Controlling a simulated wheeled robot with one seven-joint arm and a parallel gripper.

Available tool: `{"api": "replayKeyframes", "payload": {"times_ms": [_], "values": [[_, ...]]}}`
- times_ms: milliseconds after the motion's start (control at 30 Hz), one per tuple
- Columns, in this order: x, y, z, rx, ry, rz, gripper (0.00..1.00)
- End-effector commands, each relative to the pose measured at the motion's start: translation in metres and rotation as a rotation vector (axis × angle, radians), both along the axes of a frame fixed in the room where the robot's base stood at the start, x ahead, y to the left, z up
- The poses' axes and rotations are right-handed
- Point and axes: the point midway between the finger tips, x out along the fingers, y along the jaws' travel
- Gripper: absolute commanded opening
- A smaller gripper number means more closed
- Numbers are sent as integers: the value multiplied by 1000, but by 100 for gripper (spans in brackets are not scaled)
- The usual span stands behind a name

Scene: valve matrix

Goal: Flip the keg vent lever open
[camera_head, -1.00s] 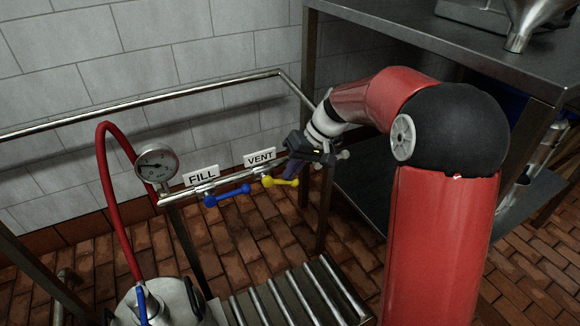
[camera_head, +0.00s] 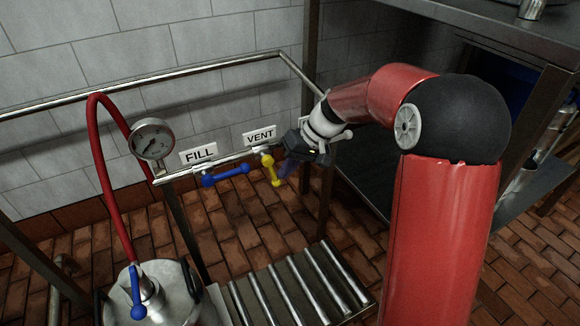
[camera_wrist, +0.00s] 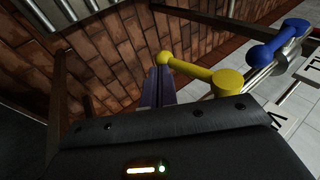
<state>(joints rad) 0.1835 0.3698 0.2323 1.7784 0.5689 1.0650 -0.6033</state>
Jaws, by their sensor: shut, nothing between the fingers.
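The yellow vent lever (camera_head: 271,170) is on the pipe below the VENT sign (camera_head: 261,135). It points mostly downward, slightly right. In the wrist view the yellow lever (camera_wrist: 205,74) runs from its hub at right to a round knob at upper left. My gripper (camera_head: 286,168) is just right of the lever, shut and empty. In the wrist view its purple fingers (camera_wrist: 159,88) are beside the knob end; I cannot tell whether they touch it. My gripper's dark body hides the lower part of that view.
A blue lever (camera_head: 226,175) under the FILL sign (camera_head: 198,154) lies along the pipe, left of the vent lever. A gauge (camera_head: 152,139) and red hose (camera_head: 111,170) are further left. A keg (camera_head: 178,290) and roller rack (camera_head: 297,288) stand below. A steel table (camera_head: 450,30) is at right.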

Motion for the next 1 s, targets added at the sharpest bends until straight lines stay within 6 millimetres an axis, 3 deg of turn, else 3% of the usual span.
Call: {"api": "replayKeyframes", "payload": {"times_ms": [1000], "values": [[-5, 8, -13, -4, 5, 0, 0]]}}
